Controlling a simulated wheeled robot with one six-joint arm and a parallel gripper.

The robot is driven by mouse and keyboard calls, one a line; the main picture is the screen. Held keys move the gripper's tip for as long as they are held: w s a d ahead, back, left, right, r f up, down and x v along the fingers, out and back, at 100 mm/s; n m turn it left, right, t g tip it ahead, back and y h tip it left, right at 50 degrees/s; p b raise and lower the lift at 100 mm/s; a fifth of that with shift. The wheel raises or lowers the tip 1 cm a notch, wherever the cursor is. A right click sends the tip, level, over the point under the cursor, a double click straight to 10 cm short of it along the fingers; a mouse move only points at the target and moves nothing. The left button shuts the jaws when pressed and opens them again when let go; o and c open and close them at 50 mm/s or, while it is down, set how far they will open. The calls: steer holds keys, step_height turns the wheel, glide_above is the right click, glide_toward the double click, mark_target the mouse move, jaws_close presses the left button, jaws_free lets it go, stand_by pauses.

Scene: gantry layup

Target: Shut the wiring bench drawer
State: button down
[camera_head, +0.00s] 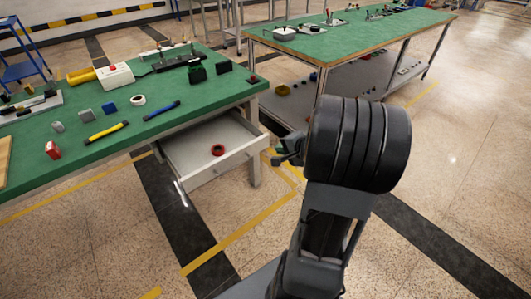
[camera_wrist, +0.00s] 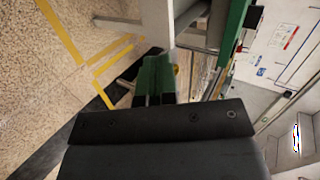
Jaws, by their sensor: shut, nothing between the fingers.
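The wiring bench (camera_head: 188,100) has a green top and stands at the left in the head view. Its pale grey drawer (camera_head: 190,147) is pulled open beneath the right end of the top. A red ring (camera_head: 217,150) lies inside the drawer. My gripper (camera_head: 277,158) is just right of the drawer in the head view, apart from it as far as I can see. In the wrist view its fingers (camera_wrist: 155,78) are together and hold nothing. My arm's wrist hides part of the gripper in the head view.
Tools, a white box with a red button (camera_head: 115,76) and small blocks lie on the bench top. A second green bench (camera_head: 345,40) with a lower shelf stands behind, at the right. The speckled floor in front of the drawer is clear, with yellow lines.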

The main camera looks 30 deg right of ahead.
step_height(320, 180, down, 3)
steer(key=w+d+m+h, duration=0.1)
steer(key=d, duration=0.2)
steer(key=b, duration=0.2)
glide_toward(261, 140)
steer(key=shift+t, duration=0.3)
steer(key=w+f, duration=0.1)
steer(key=f, duration=0.1)
steer(key=w+f, duration=0.2)
steer(key=shift+w+a, duration=0.2)
steer(key=shift+w, duration=0.1)
steer(key=shift+w+a, duration=0.1)
steer(key=shift+w, duration=1)
